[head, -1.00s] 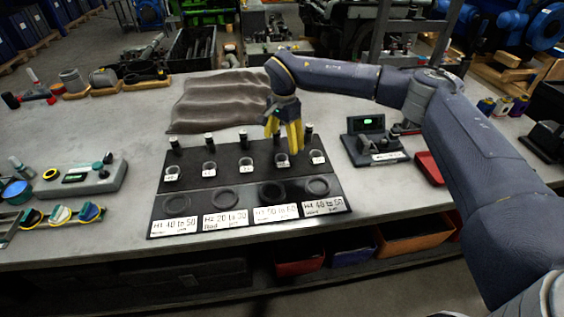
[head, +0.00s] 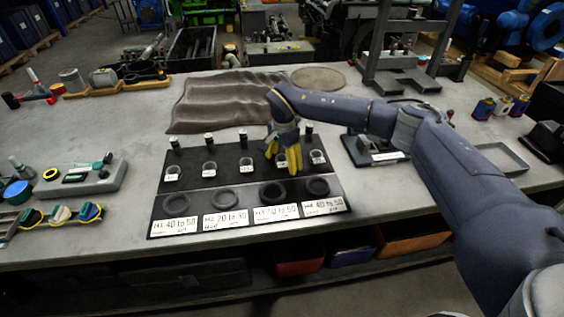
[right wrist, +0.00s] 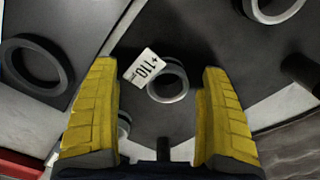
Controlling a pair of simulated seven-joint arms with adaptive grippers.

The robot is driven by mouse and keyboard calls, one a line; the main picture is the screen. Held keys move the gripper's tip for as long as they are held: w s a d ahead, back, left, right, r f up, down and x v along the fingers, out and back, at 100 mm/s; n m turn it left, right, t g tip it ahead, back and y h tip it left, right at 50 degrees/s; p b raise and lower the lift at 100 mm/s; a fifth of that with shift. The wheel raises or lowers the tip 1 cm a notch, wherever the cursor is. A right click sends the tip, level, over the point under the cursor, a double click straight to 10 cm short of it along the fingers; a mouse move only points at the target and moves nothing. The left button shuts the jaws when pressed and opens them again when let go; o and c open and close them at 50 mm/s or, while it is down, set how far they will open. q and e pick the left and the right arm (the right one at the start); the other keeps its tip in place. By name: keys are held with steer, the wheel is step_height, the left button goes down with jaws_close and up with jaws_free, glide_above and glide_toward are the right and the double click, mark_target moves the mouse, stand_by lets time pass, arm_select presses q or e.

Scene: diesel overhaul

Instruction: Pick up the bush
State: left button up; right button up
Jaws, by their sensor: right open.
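Several small grey bushes stand in a row on the black board (head: 160,200), each with a white label, such as the leftmost bush (head: 173,171) and the rightmost bush (head: 317,157). My right gripper (head: 290,164), with yellow fingers, is over the fourth bush from the left and mostly hides it. In the right wrist view, my right gripper (right wrist: 158,68) is open and empty, its fingers on either side of a labelled bush (right wrist: 168,80) below them. Another bush (right wrist: 123,125) is partly hidden behind the left finger. My left gripper is out of view.
Large dark rings (head: 225,198) lie along the board's front, above printed range cards. Short black posts (head: 209,139) stand behind the bushes. A brown cloth (head: 225,105) lies behind the board. A gauge stand (head: 375,150) is at right, near my arm. The bench left of the cloth has free room.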

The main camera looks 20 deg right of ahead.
steer(key=c, duration=1.2)
steer(key=shift+c, duration=0.3)
